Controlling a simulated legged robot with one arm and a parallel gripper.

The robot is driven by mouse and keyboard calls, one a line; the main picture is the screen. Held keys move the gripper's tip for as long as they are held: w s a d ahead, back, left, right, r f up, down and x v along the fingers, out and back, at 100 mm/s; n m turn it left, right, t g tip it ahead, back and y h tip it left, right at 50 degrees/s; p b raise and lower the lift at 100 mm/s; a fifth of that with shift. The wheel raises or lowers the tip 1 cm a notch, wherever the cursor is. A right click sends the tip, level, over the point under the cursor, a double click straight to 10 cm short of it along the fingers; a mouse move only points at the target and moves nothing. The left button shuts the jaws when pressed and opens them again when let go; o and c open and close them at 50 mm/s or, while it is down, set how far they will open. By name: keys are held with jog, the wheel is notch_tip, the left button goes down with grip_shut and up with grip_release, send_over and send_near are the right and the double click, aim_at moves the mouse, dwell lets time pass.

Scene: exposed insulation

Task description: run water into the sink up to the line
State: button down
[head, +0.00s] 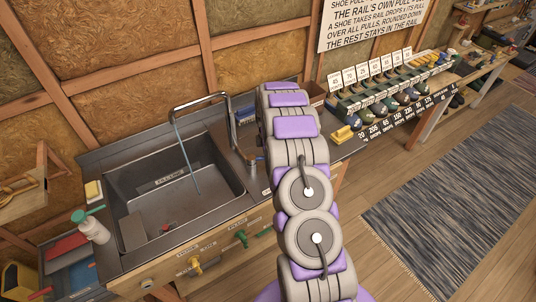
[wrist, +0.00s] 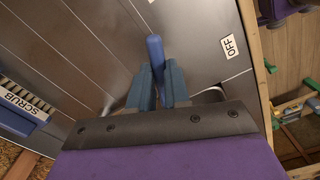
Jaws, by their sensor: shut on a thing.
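The steel sink (head: 178,200) stands at the left in the head view. A small label (head: 170,179) on its inner wall is too small to read. The bent tap (head: 201,97) arches over the basin, and a thin blue stream (head: 187,152) runs from it down into the basin. The water level cannot be made out. In the wrist view, my gripper (wrist: 158,88) is shut on a blue handle (wrist: 155,49) standing beside a label reading OFF (wrist: 229,47). In the head view my arm hides most of the gripper and handle.
A scrub brush (wrist: 28,100) lies left in the wrist view. A soap bottle (head: 92,228) and a sponge (head: 93,191) sit on the sink's left edge. A yellow knob (head: 194,265) and green knob (head: 241,238) are on the front. A bench with labelled items (head: 390,95) extends right.

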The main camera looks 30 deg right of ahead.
jog(key=c, duration=1.1)
grip_release()
jog(key=shift+d, duration=0.15)
notch_tip(320, 180, up, 17)
jog(key=shift+w+r+p, duration=0.1)
jog(key=shift+p, duration=0.35)
